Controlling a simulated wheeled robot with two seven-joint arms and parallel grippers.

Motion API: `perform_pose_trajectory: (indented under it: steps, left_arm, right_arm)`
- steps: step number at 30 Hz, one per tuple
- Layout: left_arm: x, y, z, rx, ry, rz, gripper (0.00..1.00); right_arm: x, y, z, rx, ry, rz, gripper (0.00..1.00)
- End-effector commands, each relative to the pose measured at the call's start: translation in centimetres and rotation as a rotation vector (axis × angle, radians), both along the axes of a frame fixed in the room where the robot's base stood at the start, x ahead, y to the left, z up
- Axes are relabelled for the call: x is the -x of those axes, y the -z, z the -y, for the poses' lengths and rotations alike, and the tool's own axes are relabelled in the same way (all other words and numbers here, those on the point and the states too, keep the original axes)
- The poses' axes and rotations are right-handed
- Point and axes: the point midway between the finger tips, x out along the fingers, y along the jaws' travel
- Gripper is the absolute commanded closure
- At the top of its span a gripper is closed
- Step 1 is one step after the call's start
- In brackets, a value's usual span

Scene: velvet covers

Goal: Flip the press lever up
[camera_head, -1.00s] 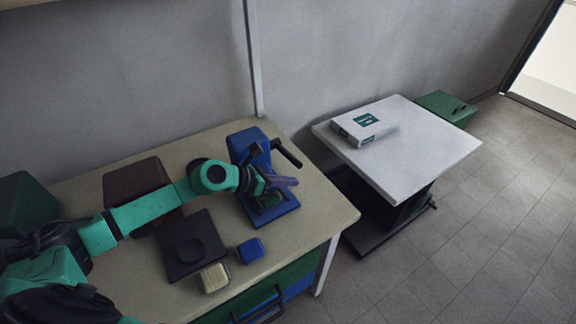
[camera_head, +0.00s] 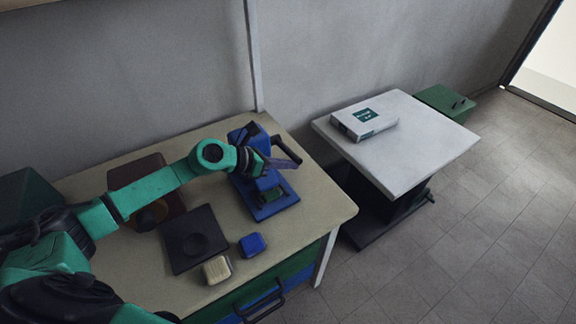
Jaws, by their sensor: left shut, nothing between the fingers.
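The blue press (camera_head: 241,136) stands at the back right of the workbench, with its blue base plate (camera_head: 282,205) toward the front. Its black lever (camera_head: 286,149) slants down to the right from the top of the press. My left gripper (camera_head: 290,164) is shut and empty, just under the lever's outer end. The two overlap in the picture, and I cannot tell whether they touch. The gripper hides part of the press. My right gripper is not in view.
On the workbench (camera_head: 325,212) are a black dished plate (camera_head: 183,225), a blue block (camera_head: 252,245), a cream block (camera_head: 217,269) and a brown box (camera_head: 128,172). A white-topped table (camera_head: 420,150) with a boxed item (camera_head: 364,121) stands apart to the right.

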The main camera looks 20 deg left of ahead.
Motion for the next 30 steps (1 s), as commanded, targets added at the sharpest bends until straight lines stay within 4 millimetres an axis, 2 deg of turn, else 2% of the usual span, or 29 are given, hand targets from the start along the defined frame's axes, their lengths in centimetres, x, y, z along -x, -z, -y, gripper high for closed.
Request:
perform_pose_trajectory:
  steps: [14,26,30]
  left_arm:
    - [-0.3,-1.3,-0.2,0.086,-0.003,-0.068,1.00]
    - [-1.2,-4.8,-1.3,0.345,-0.002,-0.279,1.00]
    - [-1.7,-6.0,-2.0,0.347,-0.002,-0.282,1.00]
  right_arm:
    - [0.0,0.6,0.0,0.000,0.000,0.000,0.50]
    - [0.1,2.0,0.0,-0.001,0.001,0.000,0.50]
    - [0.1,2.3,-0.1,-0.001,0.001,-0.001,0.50]
